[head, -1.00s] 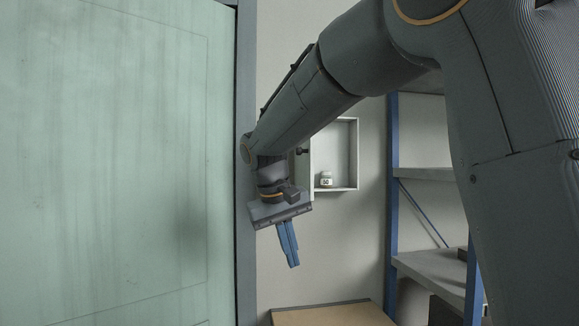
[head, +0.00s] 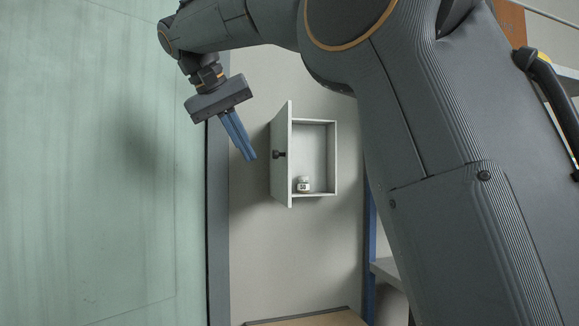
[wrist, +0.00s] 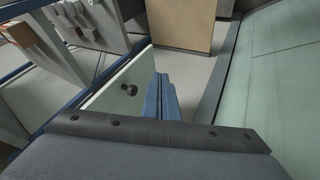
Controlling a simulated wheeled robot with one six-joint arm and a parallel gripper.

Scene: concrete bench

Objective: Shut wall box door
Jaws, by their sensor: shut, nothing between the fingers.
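The wall box (head: 315,160) hangs on the wall in the head view, with a small white jar (head: 303,184) inside at the bottom. Its door (head: 283,130) is hinged on the left and stands open, swung out from the wall. A dark round knob (head: 279,154) is on the door's outer face. My gripper (head: 250,157) is shut and empty, its blue fingers pointing down to the left of the door, apart from the knob in the picture. In the wrist view the door (wrist: 115,85) and knob (wrist: 129,89) show just left of the fingers (wrist: 161,98).
A large pale green panel (head: 90,170) with a dark edge frame (head: 217,230) fills the left side. A brown-topped surface (head: 310,318) is below the box. A shelf with blue posts (head: 370,240) stands at the right.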

